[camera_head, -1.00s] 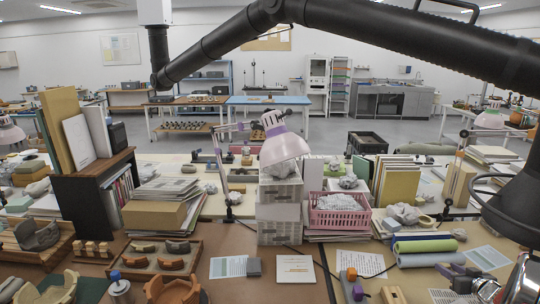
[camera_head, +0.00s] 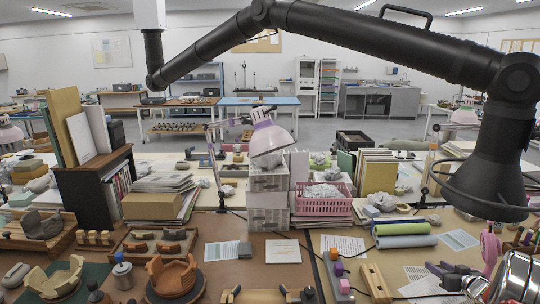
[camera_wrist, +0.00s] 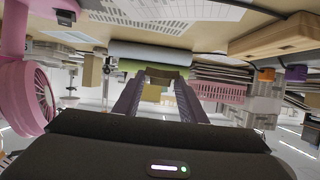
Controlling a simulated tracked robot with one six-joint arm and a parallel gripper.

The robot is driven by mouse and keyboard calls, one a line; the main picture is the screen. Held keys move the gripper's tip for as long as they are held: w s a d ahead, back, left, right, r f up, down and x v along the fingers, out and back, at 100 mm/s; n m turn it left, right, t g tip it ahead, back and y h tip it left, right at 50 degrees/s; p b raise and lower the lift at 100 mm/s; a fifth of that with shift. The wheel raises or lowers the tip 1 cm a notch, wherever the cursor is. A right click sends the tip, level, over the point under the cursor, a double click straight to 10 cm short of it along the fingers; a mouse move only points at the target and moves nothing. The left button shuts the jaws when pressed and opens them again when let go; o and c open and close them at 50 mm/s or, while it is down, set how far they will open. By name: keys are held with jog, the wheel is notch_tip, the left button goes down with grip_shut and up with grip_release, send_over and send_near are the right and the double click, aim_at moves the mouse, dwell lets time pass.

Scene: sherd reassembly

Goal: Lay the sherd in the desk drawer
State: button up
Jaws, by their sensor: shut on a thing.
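In the wrist view, which looks upside down, my gripper's two purple-grey fingers (camera_wrist: 162,82) close on a small brownish piece, which I take to be the sherd (camera_wrist: 161,72). Its far side and exact shape are hidden. In the head view my gripper (camera_head: 440,272) shows small and dark at the lower right, over the front of the desk, and the held piece cannot be made out there. I cannot make out the desk drawer in either view.
Blue and green rolls (camera_head: 404,241) lie ahead of my gripper. A pink fan-like object (camera_wrist: 38,95) stands close beside it. A terracotta vessel (camera_head: 174,277) stands farther left.

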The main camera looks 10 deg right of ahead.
jog(key=shift+s, duration=0.25)
jog(key=shift+a+r, duration=0.1)
jog(key=shift+r, duration=0.05)
jog(key=s+a+f+n+y, duration=0.1)
jog(key=a+n+y, duration=0.1)
jog(key=a, duration=0.5)
jog(key=a+f+n+y, duration=0.1)
jog(key=a+f+y, duration=0.1)
jog(key=a, duration=0.5)
jog(key=s+a+f+n+g+y, duration=0.1)
jog(key=a+n+y, duration=0.1)
jog(key=a, duration=0.5)
jog(key=shift+s+a+f+n, duration=0.25)
jog(key=shift+s+f+n, duration=0.05)
jog(key=s+a+r+n+g+y, duration=0.1)
jog(key=s+a+n+g+y, duration=0.1)
jog(key=a, duration=1.3)
jog(key=s+a+r+n+g+y, duration=0.1)
jog(key=s+a+n+y, duration=0.3)
jog(key=a, duration=1.2)
jog(key=shift+s+a+n+g, duration=0.2)
jog(key=shift+a+n+g, duration=0.1)
jog(key=shift+g, duration=0.6)
jog(key=shift+d+r, duration=0.1)
